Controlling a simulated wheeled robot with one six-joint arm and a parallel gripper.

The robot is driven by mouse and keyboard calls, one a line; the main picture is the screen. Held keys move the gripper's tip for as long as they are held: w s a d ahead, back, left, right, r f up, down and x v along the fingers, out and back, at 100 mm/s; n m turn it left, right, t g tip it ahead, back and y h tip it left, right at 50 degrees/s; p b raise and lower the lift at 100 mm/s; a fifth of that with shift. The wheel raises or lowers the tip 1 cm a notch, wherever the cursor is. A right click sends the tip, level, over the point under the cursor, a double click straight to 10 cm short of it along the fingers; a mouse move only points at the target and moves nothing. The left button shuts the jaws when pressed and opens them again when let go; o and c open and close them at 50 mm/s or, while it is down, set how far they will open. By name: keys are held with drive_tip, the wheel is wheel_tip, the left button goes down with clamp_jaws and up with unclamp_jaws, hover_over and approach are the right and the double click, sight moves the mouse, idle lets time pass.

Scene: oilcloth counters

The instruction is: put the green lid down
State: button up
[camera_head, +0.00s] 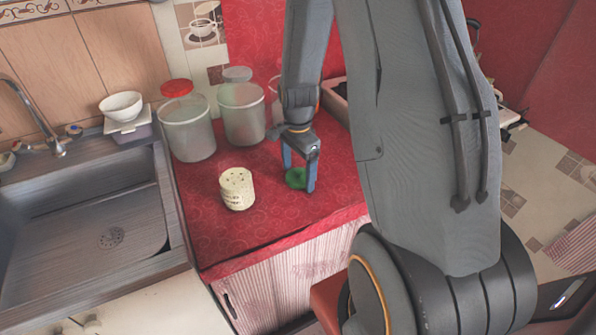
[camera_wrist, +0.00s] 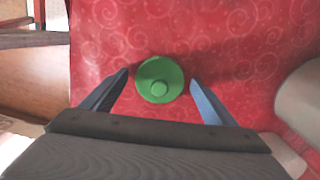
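The green lid (camera_head: 296,178), round with a raised knob, appears to lie flat on the red cloth-covered counter (camera_head: 262,215), near its right part. In the wrist view the lid (camera_wrist: 160,80) shows knob up, against the red cloth. My gripper (camera_head: 299,177) reaches down over the lid, with one blue finger on each side of it. In the wrist view the fingertips (camera_wrist: 159,75) stand apart, with a narrow strip of red between each tip and the lid's rim. The gripper looks open, and nothing is pinched in it.
A cream patterned canister (camera_head: 237,189) stands left of the lid. A red-lidded jar (camera_head: 188,128) and a grey-lidded jar (camera_head: 242,113) stand behind. A sink (camera_head: 110,225) lies at left. The counter's front strip is clear.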

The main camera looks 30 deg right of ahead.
sight(298, 171)
drive_tip(key=shift+r, duration=0.1)
wheel_tip(298, 171, up, 12)
drive_tip(key=b, duration=0.2)
drive_tip(key=s+a+n, duration=1)
drive_tip(key=s+n, duration=0.4)
drive_tip(key=n, duration=0.2)
drive_tip(key=shift+a+f+t, duration=0.15)
drive_tip(key=shift+f+t, duration=0.05)
drive_tip(key=shift+t, duration=0.1)
